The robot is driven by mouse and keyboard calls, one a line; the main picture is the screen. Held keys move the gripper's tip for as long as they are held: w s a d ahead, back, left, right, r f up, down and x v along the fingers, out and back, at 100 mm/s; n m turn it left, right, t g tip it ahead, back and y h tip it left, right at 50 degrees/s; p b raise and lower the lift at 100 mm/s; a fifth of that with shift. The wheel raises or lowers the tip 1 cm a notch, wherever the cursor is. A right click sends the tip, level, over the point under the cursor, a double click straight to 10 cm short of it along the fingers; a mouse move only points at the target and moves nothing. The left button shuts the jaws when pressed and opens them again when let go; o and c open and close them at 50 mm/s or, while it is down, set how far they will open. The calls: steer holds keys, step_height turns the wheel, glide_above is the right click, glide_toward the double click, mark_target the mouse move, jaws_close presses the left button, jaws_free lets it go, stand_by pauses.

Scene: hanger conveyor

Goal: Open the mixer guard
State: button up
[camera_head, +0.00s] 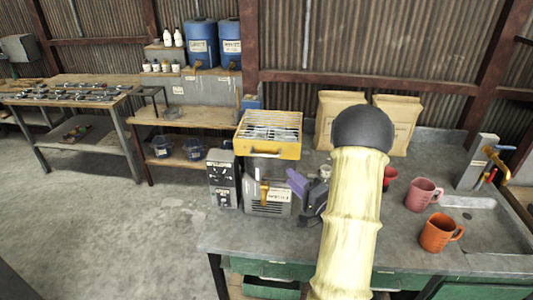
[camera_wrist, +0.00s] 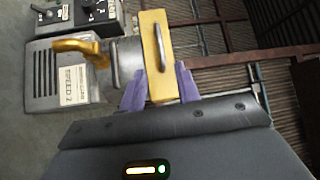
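The mixer (camera_head: 268,195) is a grey machine with a vented front and a yellow lever, standing at the left end of the counter. Its guard (camera_head: 268,133) is a yellow frame with a wire grille on top. In the wrist view the guard (camera_wrist: 157,72) shows as a yellow panel with a grey handle (camera_wrist: 158,47). My gripper (camera_head: 297,182) is at the mixer's right side, below the guard's right end. Its purple fingers (camera_wrist: 160,77) are apart, one on each side of the yellow panel in the picture. I cannot tell whether they touch it.
A control box (camera_head: 223,178) stands left of the mixer. Two paper sacks (camera_head: 398,122) stand behind my arm. A pink mug (camera_head: 422,194) and an orange mug (camera_head: 438,233) stand to the right, near the sink (camera_head: 490,225). Shelving with blue drums (camera_head: 201,43) is behind.

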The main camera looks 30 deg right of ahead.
mark_target(267, 155)
steer(key=p+x, duration=0.4)
steer(key=x, duration=0.9)
steer(key=shift+w, duration=0.15)
jaws_close()
